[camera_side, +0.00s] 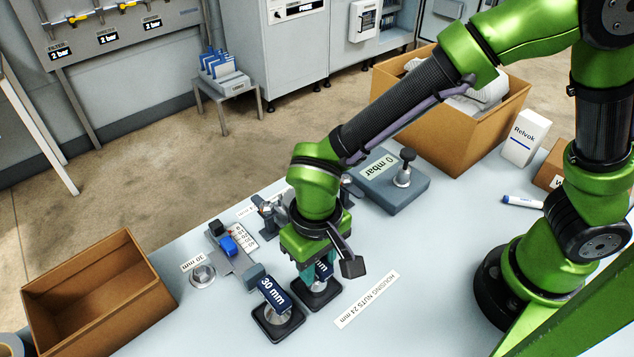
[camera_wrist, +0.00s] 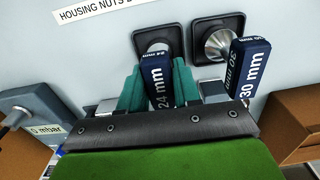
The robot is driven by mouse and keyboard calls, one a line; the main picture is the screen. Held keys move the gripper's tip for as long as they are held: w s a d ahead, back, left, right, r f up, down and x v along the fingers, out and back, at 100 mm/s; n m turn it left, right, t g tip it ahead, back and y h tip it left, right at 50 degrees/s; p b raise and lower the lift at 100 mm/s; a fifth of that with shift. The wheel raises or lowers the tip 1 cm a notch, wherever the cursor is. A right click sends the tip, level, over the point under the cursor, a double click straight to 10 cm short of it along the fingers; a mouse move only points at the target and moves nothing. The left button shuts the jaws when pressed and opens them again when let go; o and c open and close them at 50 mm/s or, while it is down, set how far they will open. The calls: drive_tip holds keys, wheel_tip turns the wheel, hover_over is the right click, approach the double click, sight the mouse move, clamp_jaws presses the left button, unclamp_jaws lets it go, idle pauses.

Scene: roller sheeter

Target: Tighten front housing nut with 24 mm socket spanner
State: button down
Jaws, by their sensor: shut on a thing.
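My gripper (camera_side: 318,266) is low over the table, at the rear of two dark square stands. In the wrist view its teal fingers (camera_wrist: 160,88) are shut on the dark blue handle of the 24 mm socket spanner (camera_wrist: 159,72). The spanner's metal socket end is at or in its stand (camera_wrist: 150,35); I cannot tell whether it is clear of it. The 30 mm spanner (camera_side: 274,291) stands upright in the neighbouring stand (camera_side: 270,325), just beside my gripper. Metal roller parts (camera_side: 265,212) show behind my gripper, partly hidden. I cannot make out the front housing nut.
A label reading housing nuts 24 mm (camera_side: 367,300) lies right of the stands. A round metal nut (camera_side: 203,275) sits by a 30 mm label. A blue-slider gauge (camera_side: 230,242), a 0 mbar box (camera_side: 385,185) and open cardboard boxes (camera_side: 95,285) stand around. The front table is clear.

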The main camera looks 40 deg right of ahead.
drive_tip(key=shift+r, duration=0.1)
drive_tip(key=shift+r, duration=2.45)
drive_tip(key=c, duration=1.4)
unclamp_jaws()
clamp_jaws()
drive_tip(key=w+d+r+m, duration=0.1)
drive_tip(key=w+r+m, duration=0.25)
drive_tip(key=w, duration=0.45)
drive_tip(key=w+r+m, duration=0.3)
drive_tip(key=w+r, duration=0.2)
drive_tip(key=w, duration=0.2)
drive_tip(key=shift+n, duration=0.25)
drive_tip(key=shift+w+d+f, duration=0.1)
drive_tip(key=shift+f, duration=0.95)
drive_tip(key=shift+w+f, duration=0.1)
drive_tip(key=shift+f, duration=0.9)
